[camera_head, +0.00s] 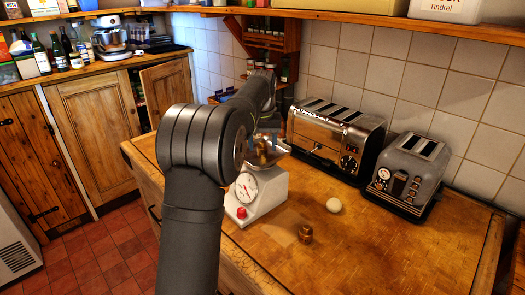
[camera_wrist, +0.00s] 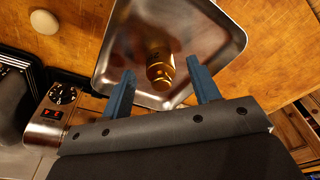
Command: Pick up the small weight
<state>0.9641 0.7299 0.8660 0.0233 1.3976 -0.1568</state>
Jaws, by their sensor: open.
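A brass weight (camera_wrist: 160,70) is on the metal pan (camera_wrist: 225,45) of the scale, and it also shows in the head view (camera_head: 263,153). A second, squat brass weight (camera_head: 306,233) stands on the wooden worktop, right of the white scale (camera_head: 262,197). My gripper (camera_wrist: 160,66) is open over the pan. In the wrist view its two blue fingers lie to the left and right of the brass weight on the pan, with a gap on each side. In the head view my arm hides part of the pan and scale.
A white egg-like object (camera_head: 334,205) lies on the worktop (camera_head: 370,255), also in the wrist view (camera_wrist: 45,22). A long chrome toaster (camera_head: 335,140) and a smaller grey toaster (camera_head: 408,172) stand behind, against the tiles. The worktop's front right is clear.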

